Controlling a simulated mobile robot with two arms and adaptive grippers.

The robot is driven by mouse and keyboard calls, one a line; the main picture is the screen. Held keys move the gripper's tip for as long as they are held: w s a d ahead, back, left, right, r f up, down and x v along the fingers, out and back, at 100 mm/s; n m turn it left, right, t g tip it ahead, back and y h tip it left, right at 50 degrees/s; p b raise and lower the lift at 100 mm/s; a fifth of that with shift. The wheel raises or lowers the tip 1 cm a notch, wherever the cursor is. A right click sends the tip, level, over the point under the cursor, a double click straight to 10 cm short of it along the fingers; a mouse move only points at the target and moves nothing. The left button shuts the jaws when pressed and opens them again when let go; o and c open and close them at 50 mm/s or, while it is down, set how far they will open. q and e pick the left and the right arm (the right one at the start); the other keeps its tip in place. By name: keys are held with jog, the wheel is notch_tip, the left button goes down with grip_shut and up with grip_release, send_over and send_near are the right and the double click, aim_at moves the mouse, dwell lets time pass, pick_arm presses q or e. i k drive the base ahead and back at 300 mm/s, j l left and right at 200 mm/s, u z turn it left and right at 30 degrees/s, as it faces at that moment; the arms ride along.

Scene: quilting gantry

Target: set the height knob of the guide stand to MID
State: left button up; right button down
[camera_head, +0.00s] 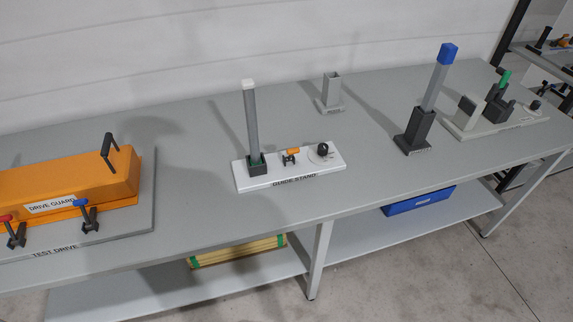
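The guide stand (273,182) is a white plate labelled GUIDE STAND in the middle of the table. Its height knob (323,149) is a small black knob on a round pale dial at the plate's right end. The dial's marks are too small to read, so I cannot tell its setting. An orange-handled clamp (291,156) sits left of the knob. A grey post with a white top (251,120) stands in a dark socket at the plate's left end. Neither of my grippers is in view.
An orange drive guard (70,180) with a black handle lies on a board at left. A grey holder (330,92) stands behind the guide stand. A blue-topped post (436,80) in a dark holder stands to the right. Table (375,185) is clear in front of the stand.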

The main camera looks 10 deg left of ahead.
aim_at(322, 150)
jog(key=k+j+u, duration=0.1)
jog(key=j+u, duration=0.25)
jog(key=k+j+u, duration=0.1)
jog(key=u, duration=0.2)
jog(key=j, duration=0.1)
